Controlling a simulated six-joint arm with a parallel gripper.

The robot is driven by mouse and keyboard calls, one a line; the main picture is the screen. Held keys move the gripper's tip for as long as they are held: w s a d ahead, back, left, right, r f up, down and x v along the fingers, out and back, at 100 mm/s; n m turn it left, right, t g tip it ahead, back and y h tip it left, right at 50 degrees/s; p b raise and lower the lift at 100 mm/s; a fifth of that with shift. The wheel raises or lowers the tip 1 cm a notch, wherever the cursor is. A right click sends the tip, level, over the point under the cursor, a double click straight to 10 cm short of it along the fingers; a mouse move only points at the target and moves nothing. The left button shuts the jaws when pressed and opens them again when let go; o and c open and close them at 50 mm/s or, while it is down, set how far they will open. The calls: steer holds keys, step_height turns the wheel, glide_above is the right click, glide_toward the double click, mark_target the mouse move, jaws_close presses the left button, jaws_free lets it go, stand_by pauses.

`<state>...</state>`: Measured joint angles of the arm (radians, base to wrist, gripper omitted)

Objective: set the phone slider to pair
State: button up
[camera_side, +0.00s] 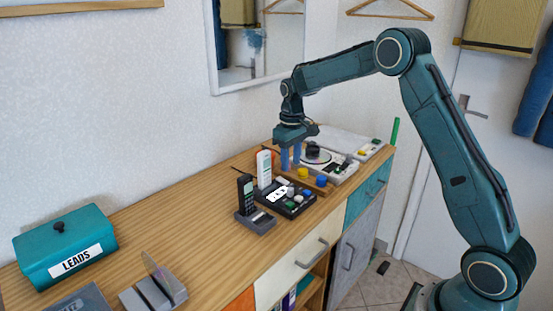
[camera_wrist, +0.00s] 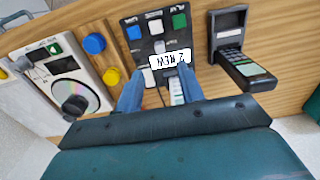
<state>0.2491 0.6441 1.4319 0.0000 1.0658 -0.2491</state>
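A dark phone base (camera_side: 299,206) with several buttons and a white display lies on the cabinet top, with a white handset (camera_side: 264,170) upright at its left end. In the wrist view the base (camera_wrist: 139,31) shows a display reading "2 NEW", upside down. A small pale knob (camera_wrist: 160,47) sits beside the display; I cannot tell whether it is the slider, and no "pair" mark is readable. My gripper (camera_side: 291,158) is above the handset's right side, fingers apart and empty. In the wrist view its blue fingertips (camera_wrist: 160,84) partly cover the base and the handset (camera_wrist: 177,92).
A black phone (camera_side: 246,192) stands in a separate dock to the left. A disc player (camera_side: 342,172) and yellow (camera_side: 303,173) and blue (camera_side: 321,181) knobs are to the right. A teal "LEADS" box (camera_side: 66,246) is far left.

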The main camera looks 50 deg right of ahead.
mark_target(290, 188)
step_height(290, 188, down, 9)
steer(key=shift+f, duration=0.1)
stand_by(0.4)
jaws_close()
